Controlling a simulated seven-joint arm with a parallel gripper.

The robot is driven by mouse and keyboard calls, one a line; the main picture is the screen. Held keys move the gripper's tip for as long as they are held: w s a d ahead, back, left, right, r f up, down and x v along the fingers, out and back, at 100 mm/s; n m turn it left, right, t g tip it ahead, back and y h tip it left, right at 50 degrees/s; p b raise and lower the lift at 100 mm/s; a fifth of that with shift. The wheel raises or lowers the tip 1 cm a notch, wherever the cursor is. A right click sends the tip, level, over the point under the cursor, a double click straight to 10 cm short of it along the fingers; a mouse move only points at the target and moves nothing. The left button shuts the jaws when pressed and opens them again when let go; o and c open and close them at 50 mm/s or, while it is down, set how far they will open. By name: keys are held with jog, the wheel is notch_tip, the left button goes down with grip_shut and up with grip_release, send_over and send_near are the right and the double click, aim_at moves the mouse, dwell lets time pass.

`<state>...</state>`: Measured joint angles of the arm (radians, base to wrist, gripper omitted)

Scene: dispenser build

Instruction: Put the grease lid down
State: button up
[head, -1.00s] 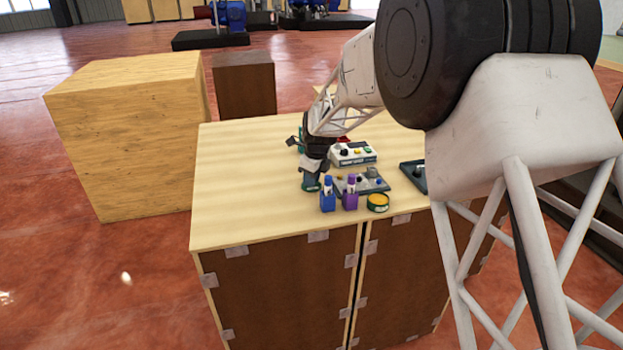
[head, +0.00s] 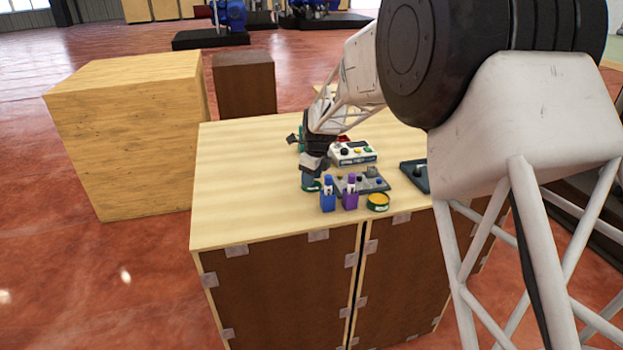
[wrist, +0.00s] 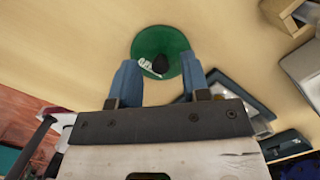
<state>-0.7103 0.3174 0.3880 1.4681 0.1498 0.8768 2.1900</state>
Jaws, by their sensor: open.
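The grease lid (wrist: 150,45) is a round green disc with a dark knob and a white mark. In the wrist view it lies on the table, just beyond and between the fingertips of my gripper (wrist: 157,72). The two blue fingers are apart, one on each side of the knob. In the head view a green edge of the lid (head: 311,187) shows under my gripper (head: 312,180), left of the blue bottle. An open round tin with yellow content (head: 377,202) stands at the table's front edge.
A blue bottle (head: 328,197) and a purple bottle (head: 350,196) stand right of my gripper. A grey panel with knobs (head: 365,184), a white control box (head: 354,153) and a dark tray (head: 414,175) lie behind and right. The table's left side (head: 240,190) is clear.

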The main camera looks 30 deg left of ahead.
aim_at(319, 188)
notch_tip(319, 188, up, 11)
jog(key=d, duration=0.1)
jog(key=shift+d+r, duration=0.15)
jog(key=shift+d, duration=0.25)
dwell(0.7)
jog(key=s+d+r+n+t, duration=0.1)
jog(key=s+d+r+n, duration=0.25)
jog(key=d, duration=0.95)
jog(key=s+d+r+n, duration=0.2)
jog(key=s+d+r, duration=0.25)
jog(key=d, duration=0.85)
jog(key=s+d+r+n+t, duration=0.1)
jog(key=s+d+r+n, duration=0.25)
jog(key=d, duration=0.95)
jog(key=s+d+f+n+h, duration=0.1)
jog(key=s+d+f+n, duration=0.2)
jog(key=s+d, duration=0.7)
jog(key=s+d+f+n+h, duration=0.1)
jog(key=s+d+f+n, duration=0.3)
jog(key=s+d, duration=0.7)
jog(key=s+n, duration=0.1)
jog(key=s, duration=0.5)
jog(key=shift+s+n+t, duration=0.25)
jog(key=shift+n+t, duration=0.05)
jog(key=shift+n, duration=0.1)
